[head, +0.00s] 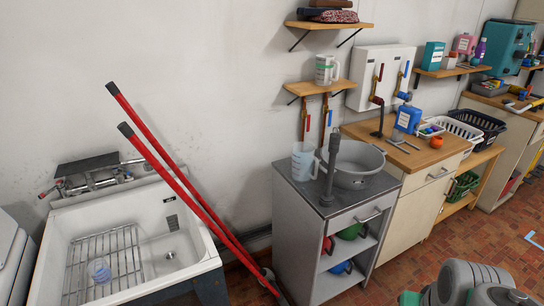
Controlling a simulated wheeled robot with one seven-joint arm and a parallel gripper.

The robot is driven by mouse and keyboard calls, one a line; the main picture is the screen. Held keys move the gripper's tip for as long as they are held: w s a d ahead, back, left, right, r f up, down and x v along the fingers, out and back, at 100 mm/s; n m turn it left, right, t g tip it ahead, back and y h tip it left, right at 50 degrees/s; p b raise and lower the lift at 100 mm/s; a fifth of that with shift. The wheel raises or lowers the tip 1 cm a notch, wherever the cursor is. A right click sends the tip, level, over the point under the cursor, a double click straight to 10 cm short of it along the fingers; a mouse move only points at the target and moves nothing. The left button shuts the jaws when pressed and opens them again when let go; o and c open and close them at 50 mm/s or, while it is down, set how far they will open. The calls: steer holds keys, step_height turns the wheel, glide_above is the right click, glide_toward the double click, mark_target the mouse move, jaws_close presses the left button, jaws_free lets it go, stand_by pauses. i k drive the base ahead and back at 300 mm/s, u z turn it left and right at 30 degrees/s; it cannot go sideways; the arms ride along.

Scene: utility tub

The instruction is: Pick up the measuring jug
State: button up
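A clear measuring jug (304,161) stands upright on the left part of the small cabinet's grey top (327,203). A dark grey upright tool or post (331,165) stands close to its right, in front of a grey basin (358,165). A second jug-like white container with a green band (326,69) stands on the wall shelf above. Part of my own arm shows at the bottom right, well away from the clear jug. My gripper's fingers are not in view.
A white utility tub (190,262) with a wire rack (105,262) is at the left. Two long red handles (180,185) lean between tub and cabinet. A wooden counter (425,150) with a blue container (407,118) is to the right. Tiled floor (440,235) is open in front.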

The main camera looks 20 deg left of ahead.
mark_target(303, 155)
steer(key=u, duration=0.75)
steer(key=i, duration=0.95)
steer(key=u, duration=1.3)
steer(key=i, duration=0.35)
steer(key=u, duration=0.4)
